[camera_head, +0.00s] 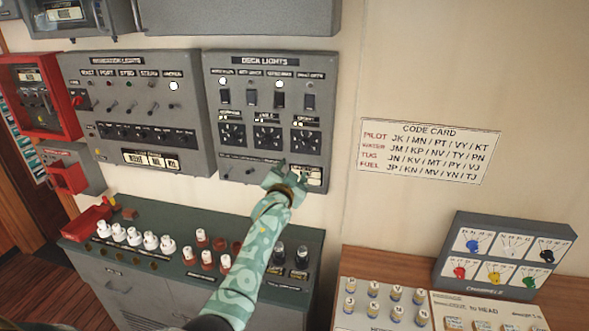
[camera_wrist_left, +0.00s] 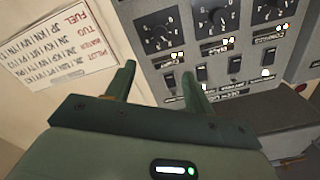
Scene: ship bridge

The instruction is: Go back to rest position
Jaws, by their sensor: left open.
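My left arm reaches up from the bottom of the head view. Its gripper (camera_head: 283,176) is in front of the lower edge of the grey deck lights panel (camera_head: 262,66), hiding part of its bottom row. In the left wrist view, which is turned over, the two green fingers stand apart with nothing between them (camera_wrist_left: 158,76). Beyond the fingertips are the panel's switches and dials (camera_wrist_left: 210,20). I cannot tell whether a finger touches the panel. My right gripper is in neither view.
The navigation lights panel (camera_head: 137,62) is left of the deck lights panel. A code card (camera_head: 429,149) is on the wall to the right. Below are a cabinet (camera_head: 130,274) with several white and red pieces and a grey box with coloured knobs (camera_head: 505,254). The wall between is bare.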

